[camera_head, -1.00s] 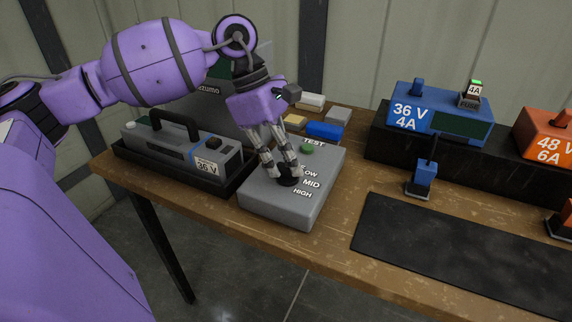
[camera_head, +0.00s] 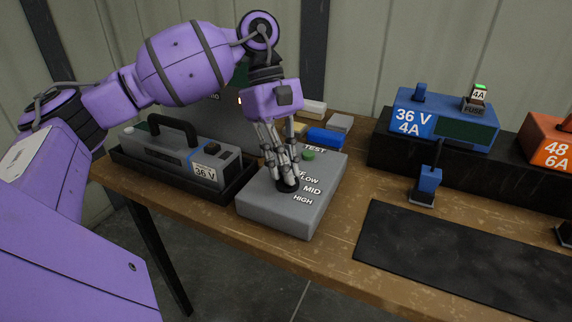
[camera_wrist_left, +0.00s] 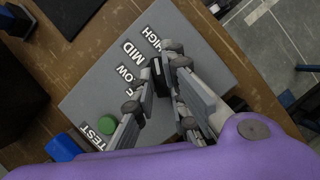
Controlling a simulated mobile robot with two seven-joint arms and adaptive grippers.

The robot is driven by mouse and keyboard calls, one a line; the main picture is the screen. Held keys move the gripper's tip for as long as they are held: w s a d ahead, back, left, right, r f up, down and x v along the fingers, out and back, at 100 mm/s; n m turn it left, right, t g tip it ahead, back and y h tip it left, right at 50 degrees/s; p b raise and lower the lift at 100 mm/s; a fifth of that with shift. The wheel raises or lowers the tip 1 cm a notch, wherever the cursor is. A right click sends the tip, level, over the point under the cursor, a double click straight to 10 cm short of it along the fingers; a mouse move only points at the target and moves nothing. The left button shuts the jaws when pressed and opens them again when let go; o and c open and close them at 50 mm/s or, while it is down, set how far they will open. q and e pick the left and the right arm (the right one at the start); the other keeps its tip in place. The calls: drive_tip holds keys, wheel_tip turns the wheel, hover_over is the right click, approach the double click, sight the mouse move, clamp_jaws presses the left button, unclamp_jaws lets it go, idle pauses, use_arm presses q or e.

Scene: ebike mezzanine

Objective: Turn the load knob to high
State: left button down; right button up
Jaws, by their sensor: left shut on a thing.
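The grey load box (camera_head: 315,214) sits on the bench with a green TEST button (camera_head: 308,155) and the labels OFF partly hidden, LOW, MID and HIGH. The button also shows in the left wrist view (camera_wrist_left: 107,125). My left gripper (camera_head: 287,182) points down at the box top. It is shut on the black load knob (camera_wrist_left: 158,77), one finger on each side. In the left wrist view the knob's upper end faces the HIGH label (camera_wrist_left: 151,38) side, but no pointer mark is clear. The fingers hide most of the knob in the head view. My right gripper is not in view.
A grey 36 V battery (camera_head: 190,150) lies in a black tray left of the box. A blue block (camera_head: 325,137) is close behind the box. A blue 36 V 4A charger (camera_head: 445,120) stands on a black shelf at right. A black mat (camera_head: 450,255) lies in front.

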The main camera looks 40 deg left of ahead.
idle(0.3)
use_arm(q)
drive_tip(key=c, duration=1.8)
unclamp_jaws()
drive_tip(key=shift+o, duration=0.2)
drive_tip(key=shift+r, duration=0.1)
drive_tip(key=v, duration=1.1)
drive_tip(key=shift+a+r, duration=0.25)
drive_tip(key=shift+r, duration=0.1)
drive_tip(key=shift+w, duration=0.15)
